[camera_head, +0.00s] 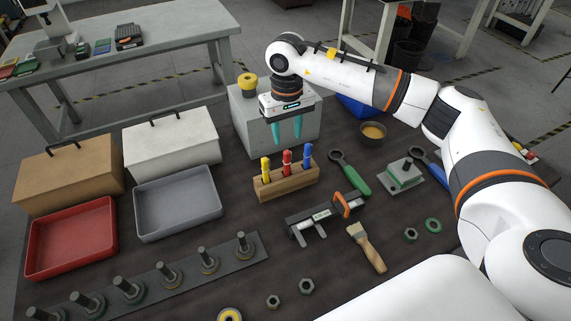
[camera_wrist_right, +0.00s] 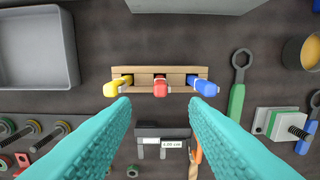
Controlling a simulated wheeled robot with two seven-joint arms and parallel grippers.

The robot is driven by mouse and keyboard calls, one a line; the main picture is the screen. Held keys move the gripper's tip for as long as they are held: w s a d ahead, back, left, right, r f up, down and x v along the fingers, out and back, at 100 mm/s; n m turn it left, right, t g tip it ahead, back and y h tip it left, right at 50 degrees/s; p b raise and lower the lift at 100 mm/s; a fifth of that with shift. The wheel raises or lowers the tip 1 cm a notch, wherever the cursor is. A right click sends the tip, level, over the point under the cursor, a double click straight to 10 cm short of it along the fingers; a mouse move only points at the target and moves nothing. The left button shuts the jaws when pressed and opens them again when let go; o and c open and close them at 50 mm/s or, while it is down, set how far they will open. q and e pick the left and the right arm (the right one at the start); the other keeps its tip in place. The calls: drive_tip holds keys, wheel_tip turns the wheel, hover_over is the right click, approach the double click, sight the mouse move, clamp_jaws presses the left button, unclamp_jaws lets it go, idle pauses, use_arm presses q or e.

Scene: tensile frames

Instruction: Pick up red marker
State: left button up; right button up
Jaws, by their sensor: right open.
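The red marker (camera_head: 287,158) stands upright in the middle slot of a wooden holder (camera_head: 287,184). A yellow marker (camera_head: 265,165) stands to its left and a blue marker (camera_head: 308,153) to its right. My right gripper (camera_head: 287,128) is open and empty, pointing down above the markers in the head view, its teal fingers apart. In the right wrist view the red marker (camera_wrist_right: 160,88) shows centred between the two fingers, near their tips, with no contact visible. The yellow and blue markers flank it there. My left gripper is not in view.
A grey block (camera_head: 247,125) stands behind the holder. A green-handled wrench (camera_head: 352,176), a caliper-like tool (camera_head: 318,218) and a brush (camera_head: 366,248) lie to the right and in front. A grey tray (camera_head: 178,204) is at left.

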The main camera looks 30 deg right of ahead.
sight(287, 151)
wheel_tip(287, 151, down, 5)
drive_tip(key=shift+r+p, duration=0.2)
drive_tip(key=shift+p, duration=0.35)
wheel_tip(287, 151, down, 5)
drive_tip(key=shift+w+p, duration=0.1)
drive_tip(key=shift+p, duration=1.05)
drive_tip(key=shift+d+f, duration=0.1)
drive_tip(key=shift+f, duration=0.1)
clamp_jaws()
